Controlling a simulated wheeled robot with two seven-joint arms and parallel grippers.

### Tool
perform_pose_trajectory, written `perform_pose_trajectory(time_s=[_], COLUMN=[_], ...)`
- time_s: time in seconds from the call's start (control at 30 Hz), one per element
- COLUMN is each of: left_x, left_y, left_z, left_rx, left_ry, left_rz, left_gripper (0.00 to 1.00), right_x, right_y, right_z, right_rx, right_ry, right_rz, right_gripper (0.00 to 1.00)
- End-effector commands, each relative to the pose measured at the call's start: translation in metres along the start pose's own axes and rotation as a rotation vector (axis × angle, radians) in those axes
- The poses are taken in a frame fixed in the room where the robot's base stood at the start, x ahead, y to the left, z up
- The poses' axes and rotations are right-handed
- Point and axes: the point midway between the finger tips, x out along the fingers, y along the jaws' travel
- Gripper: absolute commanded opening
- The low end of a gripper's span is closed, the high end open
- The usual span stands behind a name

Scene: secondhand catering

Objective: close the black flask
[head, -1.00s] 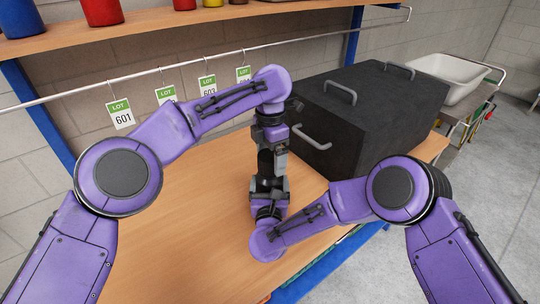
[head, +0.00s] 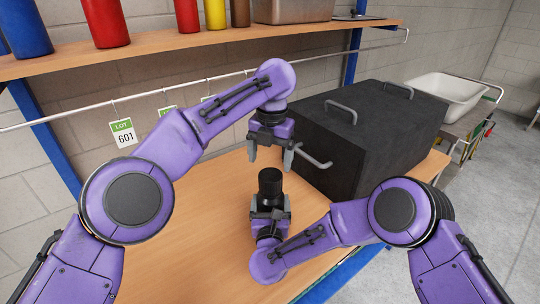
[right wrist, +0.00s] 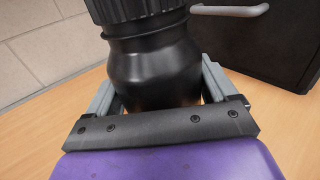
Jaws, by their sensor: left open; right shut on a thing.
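The black flask (head: 270,184) stands upright above the table, held between the fingers of my right gripper (head: 270,205). In the right wrist view the flask body (right wrist: 155,68) is between the two grey fingers, and a ribbed black cap (right wrist: 135,12) sits on its neck; its top is cut off by the frame. I cannot tell how tight the cap is. My left gripper (head: 271,157) is open and empty, pointing down just above the flask, apart from it.
A large black box (head: 365,135) with metal handles stands right behind the flask. A shelf (head: 180,48) with coloured bottles and a rail with lot tags run along the back. The wooden table (head: 205,240) is clear at the left.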

Motion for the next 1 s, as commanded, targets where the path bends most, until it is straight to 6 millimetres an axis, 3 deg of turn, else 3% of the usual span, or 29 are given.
perform_pose_trajectory(time_s=[0.97,1.0], left_x=[-0.0093,-0.0093], left_y=[0.0007,0.0005], left_z=[-0.0016,-0.0017], left_rx=[-3.130,3.024], left_ry=[0.026,-0.027], left_rz=[0.010,-0.012], left_gripper=[0.87,0.87], right_x=[0.0001,0.0002], right_y=[0.0001,0.0001], right_z=[-0.0001,-0.0001], right_rx=[-0.001,-0.001], right_ry=[0.000,0.000], right_rz=[0.000,0.000], right_gripper=[0.00,0.00])
